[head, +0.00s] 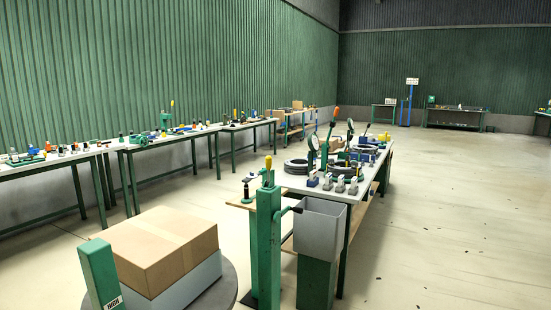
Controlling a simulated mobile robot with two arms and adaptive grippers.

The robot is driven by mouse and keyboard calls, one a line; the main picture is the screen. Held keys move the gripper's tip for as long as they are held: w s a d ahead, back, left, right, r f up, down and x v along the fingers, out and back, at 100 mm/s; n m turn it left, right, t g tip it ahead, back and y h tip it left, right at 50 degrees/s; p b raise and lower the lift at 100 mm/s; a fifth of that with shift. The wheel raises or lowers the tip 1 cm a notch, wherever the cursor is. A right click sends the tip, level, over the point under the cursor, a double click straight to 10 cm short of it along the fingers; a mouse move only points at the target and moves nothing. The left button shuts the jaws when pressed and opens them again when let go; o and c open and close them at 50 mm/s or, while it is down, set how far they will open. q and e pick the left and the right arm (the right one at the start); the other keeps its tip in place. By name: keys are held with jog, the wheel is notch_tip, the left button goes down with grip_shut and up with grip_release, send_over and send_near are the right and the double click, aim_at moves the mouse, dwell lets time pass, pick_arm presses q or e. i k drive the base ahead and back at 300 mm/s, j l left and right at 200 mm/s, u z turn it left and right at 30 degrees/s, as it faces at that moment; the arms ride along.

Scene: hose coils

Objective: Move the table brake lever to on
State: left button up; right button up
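A green post (266,245) stands in the near middle. A lever with a yellow knob (268,162) rises at its top, and a dark crank-like handle (290,210) sticks out to its right. I cannot tell whether either is the table brake lever; no on or off marking can be read there. At the lower left, a round dark table (229,292) carries a cardboard box (160,245) on a grey base. Neither of my grippers is in view.
A grey bin (319,225) on a green stand is right of the post. Behind it, a workbench (345,195) holds black hose coils (300,166) and tools. Benches (140,147) line the left wall. The floor at right (460,220) is open, with small dark scraps.

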aim_at(267, 158)
jog(key=i+l, duration=0.2)
jog(key=i, duration=0.25)
jog(key=i+l+z, duration=0.1)
jog(key=i, duration=0.35)
